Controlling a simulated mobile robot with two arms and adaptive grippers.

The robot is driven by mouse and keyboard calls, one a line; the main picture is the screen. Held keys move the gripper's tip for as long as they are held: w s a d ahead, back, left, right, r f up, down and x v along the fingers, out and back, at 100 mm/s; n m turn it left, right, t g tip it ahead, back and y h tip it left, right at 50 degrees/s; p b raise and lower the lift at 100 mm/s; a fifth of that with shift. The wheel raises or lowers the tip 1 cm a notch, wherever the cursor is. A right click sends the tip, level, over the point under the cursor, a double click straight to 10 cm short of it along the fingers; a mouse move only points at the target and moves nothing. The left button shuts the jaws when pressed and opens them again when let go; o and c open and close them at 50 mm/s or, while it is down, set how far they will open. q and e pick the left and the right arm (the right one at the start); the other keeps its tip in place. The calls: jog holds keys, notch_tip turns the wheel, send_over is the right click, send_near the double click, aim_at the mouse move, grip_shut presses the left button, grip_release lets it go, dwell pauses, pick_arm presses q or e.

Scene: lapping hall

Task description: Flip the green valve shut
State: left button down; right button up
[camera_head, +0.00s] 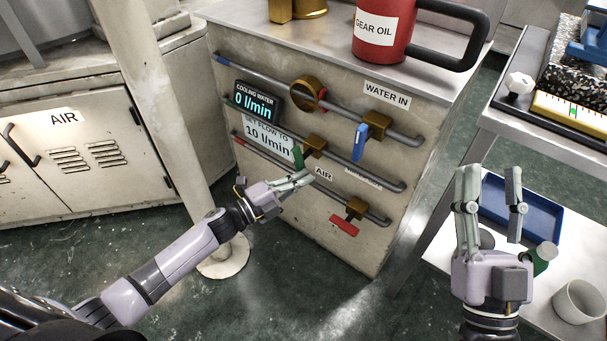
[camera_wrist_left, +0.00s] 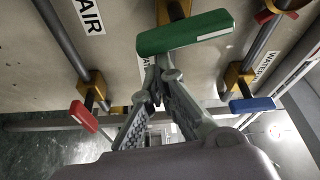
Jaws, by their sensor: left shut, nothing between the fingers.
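The green valve handle (camera_head: 298,157) sits on a brass valve body (camera_head: 315,145) on the middle pipe of the cabinet's front. In the head view it stands across the pipe, partly hidden by the flow sign and my fingers. In the left wrist view the green handle (camera_wrist_left: 185,33) lies broad and close across the top middle. My left gripper (camera_head: 306,176) is shut and empty, its fingertips (camera_wrist_left: 155,72) just beside the handle; I cannot tell if they touch it. My right gripper (camera_head: 490,180) is open and empty, over the white side table at the right.
A blue valve handle (camera_head: 359,142) hangs on the upper pipe and a red one (camera_head: 344,226) on the lower pipe. The display (camera_head: 256,104) reads 0 l/min; the sign below says 10 l/min. A post (camera_head: 158,85) stands left of the cabinet. A blue tray (camera_head: 548,222) lies at right.

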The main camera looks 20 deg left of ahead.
pick_arm(q)
jog(key=shift+w+a+f+m+g+y+p, duration=0.15)
jog(key=shift+a+f+m+g+p, duration=0.1)
jog(key=shift+m, duration=0.45)
jog(key=shift+s+a+f+m+g+y+p, duration=0.1)
jog(key=shift+f+m+g+y+p, duration=0.1)
jog(key=shift+m, duration=0.5)
pick_arm(e)
jog(key=shift+w+f+g+h, duration=0.25)
jog(key=shift+w+f+g, duration=0.25)
jog(key=shift+f, duration=0.3)
jog(key=shift+w+f+g+h, duration=0.2)
jog(key=shift+w+f+g, duration=0.15)
jog(key=shift+f+g, duration=0.3)
jog(key=shift+w+f+g+h, duration=0.25)
jog(key=shift+w+f+g, duration=0.2)
jog(key=shift+f, duration=0.45)
